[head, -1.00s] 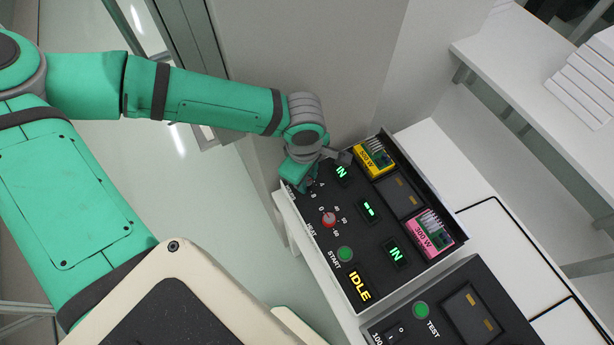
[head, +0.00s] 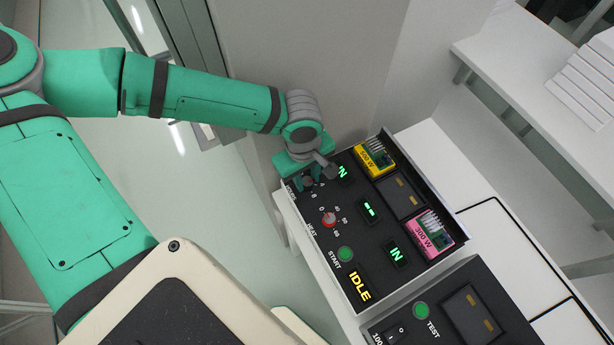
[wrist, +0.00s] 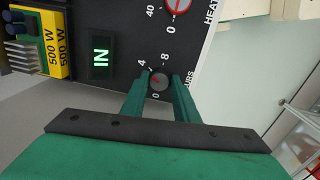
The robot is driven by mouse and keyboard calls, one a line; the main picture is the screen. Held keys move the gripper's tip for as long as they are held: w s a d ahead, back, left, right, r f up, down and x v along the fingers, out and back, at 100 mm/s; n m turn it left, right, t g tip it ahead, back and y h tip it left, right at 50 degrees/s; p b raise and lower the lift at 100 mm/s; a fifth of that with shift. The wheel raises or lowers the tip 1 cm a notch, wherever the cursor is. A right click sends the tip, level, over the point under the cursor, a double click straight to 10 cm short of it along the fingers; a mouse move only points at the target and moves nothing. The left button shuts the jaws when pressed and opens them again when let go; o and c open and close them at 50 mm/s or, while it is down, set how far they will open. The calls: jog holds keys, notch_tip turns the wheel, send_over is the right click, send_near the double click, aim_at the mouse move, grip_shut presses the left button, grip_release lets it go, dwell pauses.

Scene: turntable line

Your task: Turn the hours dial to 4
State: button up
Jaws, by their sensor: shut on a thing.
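The hours dial (wrist: 159,82) is a small dark knob with a red pointer line, on the black panel in the wrist view. Marks 4, 8 and 0 stand around it. The pointer seems to lean towards the 4, but it is too small to be sure it lines up. My gripper (wrist: 161,92) is shut on the dial, one green finger on each side. In the head view my gripper (head: 308,181) is over the panel's upper left corner and covers most of the dial and its marks.
The red heat dial (head: 328,219), green start button (head: 345,254) and IDLE display (head: 360,287) are nearby on the panel. A yellow 500 W module (head: 375,158) and a pink 300 W module (head: 433,234) sit along its right side. A grey wall stands behind.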

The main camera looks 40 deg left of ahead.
aim_at(305, 183)
jog(key=o, duration=1.1)
jog(key=shift+c, duration=0.2)
notch_tip(305, 183, up, 11)
jog(key=shift+s, duration=0.3)
jog(key=shift+a+f, duration=0.1)
jog(key=shift+f, duration=0.05)
